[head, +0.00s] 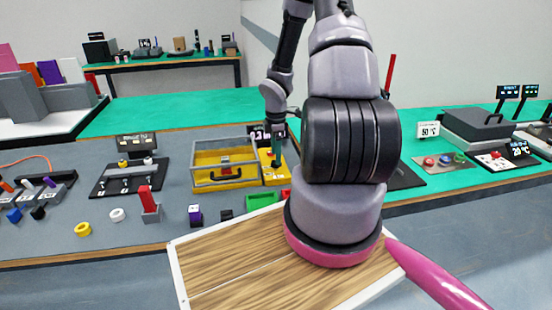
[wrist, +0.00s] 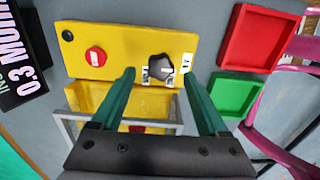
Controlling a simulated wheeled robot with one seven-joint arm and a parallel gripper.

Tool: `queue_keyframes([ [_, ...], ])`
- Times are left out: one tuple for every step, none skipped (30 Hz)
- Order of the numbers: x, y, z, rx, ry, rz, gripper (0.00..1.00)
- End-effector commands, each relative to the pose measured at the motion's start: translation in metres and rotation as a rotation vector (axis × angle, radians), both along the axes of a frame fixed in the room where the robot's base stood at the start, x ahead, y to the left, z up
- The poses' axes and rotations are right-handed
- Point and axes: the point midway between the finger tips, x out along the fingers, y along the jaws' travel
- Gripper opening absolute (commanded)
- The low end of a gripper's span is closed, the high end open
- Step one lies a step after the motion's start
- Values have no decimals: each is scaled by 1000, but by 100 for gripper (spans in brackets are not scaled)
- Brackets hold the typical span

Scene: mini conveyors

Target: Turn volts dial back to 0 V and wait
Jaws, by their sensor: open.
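In the wrist view a yellow panel (wrist: 125,45) carries a dark grey dial knob (wrist: 159,66) with small white labels beside it. My gripper (wrist: 158,72) is open, its two green fingers on either side of the dial, with gaps between fingers and knob. Whether the fingers reach down to the knob's height is unclear. A black display (wrist: 20,50) at the left shows a partly cut-off reading, 0.3. In the head view the yellow panel (head: 273,174) lies behind my arm, the display (head: 258,134) above it, and my gripper (head: 277,157) over it; the dial is hidden there.
A red button (wrist: 96,57) sits left of the dial on the same panel. A grey-framed yellow box (wrist: 75,97) lies just below the panel. A red tray (wrist: 253,38) and a green tray (wrist: 237,95) lie to the right. A wooden-topped tray (head: 225,270) stands in front.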

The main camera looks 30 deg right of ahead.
Motion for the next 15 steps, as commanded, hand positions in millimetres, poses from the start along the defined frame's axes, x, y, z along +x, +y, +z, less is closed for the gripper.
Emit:
queue_keyframes([
  [1, -1, 12, -1, -5, -3, 77],
  [1, -2, 19, -1, -5, -3, 77],
  [1, -2, 27, -2, -6, -4, 77],
  [0, -1, 33, -2, -4, -3, 77],
  [1, -2, 40, -2, -6, -3, 77],
  [1, -2, 47, -2, -5, -3, 77],
  [1, -1, 52, -1, -5, -3, 77],
  [0, -2, 57, -2, -4, -3, 77],
  [1, -1, 63, -2, -4, -2, 77],
  [1, -1, 67, -2, -4, -1, 77],
  [1, -1, 71, -2, -3, -2, 77],
  [0, -1, 74, -2, -3, -2, 77],
  [0, -1, 76, -1, -2, -1, 77],
  [0, -1, 78, -1, -1, 0, 77],
  [0, 0, 80, -1, -1, 0, 77],
])
